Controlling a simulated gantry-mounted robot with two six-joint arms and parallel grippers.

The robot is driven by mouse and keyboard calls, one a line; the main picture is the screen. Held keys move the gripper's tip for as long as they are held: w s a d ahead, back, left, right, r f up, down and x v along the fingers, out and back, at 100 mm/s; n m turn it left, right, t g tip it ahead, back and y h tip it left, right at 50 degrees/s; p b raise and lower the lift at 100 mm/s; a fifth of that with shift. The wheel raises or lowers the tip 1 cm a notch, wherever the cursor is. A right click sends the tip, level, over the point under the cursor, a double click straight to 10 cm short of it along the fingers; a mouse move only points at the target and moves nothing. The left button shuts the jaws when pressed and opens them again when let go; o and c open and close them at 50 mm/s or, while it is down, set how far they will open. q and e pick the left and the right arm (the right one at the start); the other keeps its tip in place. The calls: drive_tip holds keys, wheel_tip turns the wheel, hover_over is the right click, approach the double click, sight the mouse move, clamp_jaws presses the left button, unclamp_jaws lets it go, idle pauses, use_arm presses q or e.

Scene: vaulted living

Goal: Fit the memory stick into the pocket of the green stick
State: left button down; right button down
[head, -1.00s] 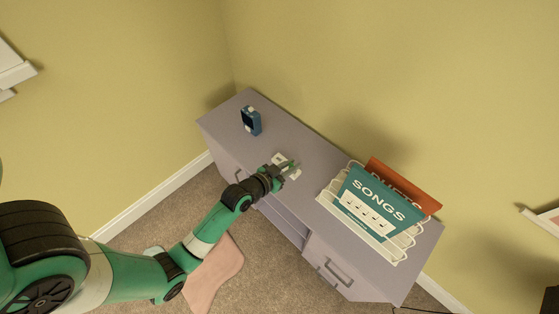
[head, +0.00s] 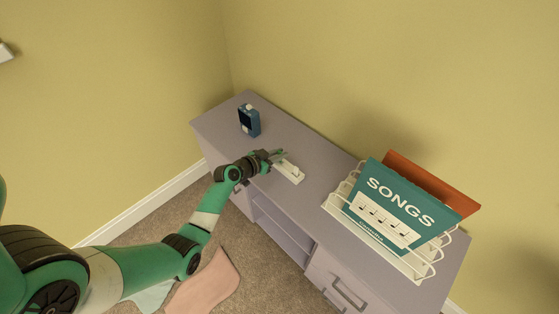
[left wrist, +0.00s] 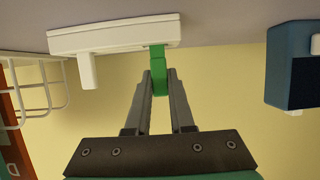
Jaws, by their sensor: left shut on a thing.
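A small green stick (left wrist: 159,75) is held between the fingers of my left gripper (left wrist: 159,85) in the left wrist view. The gripper is shut on it; in the head view the gripper (head: 277,156) is at the far left end of a white block (head: 291,174). In the left wrist view the white block (left wrist: 115,36) has a white peg (left wrist: 87,70) standing out of it. The green stick's end meets the block near the end away from the peg. I cannot tell how deep it sits, and the pocket itself is hidden. My right gripper is not in view.
The block lies on a grey-purple cabinet (head: 318,176). A blue device (head: 249,122) stands at the back left; it also shows in the left wrist view (left wrist: 292,65). A white wire rack (head: 418,268) with a teal songbook (head: 405,205) stands at the right.

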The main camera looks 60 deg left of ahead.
use_arm(q)
drive_tip(key=shift+f, duration=0.8)
drive_tip(key=shift+s+d+r, duration=0.1)
drive_tip(key=shift+r, duration=0.05)
drive_tip(key=shift+f, duration=0.2)
drive_tip(key=c, duration=0.8)
unclamp_jaws()
drive_tip(key=shift+r, duration=0.1)
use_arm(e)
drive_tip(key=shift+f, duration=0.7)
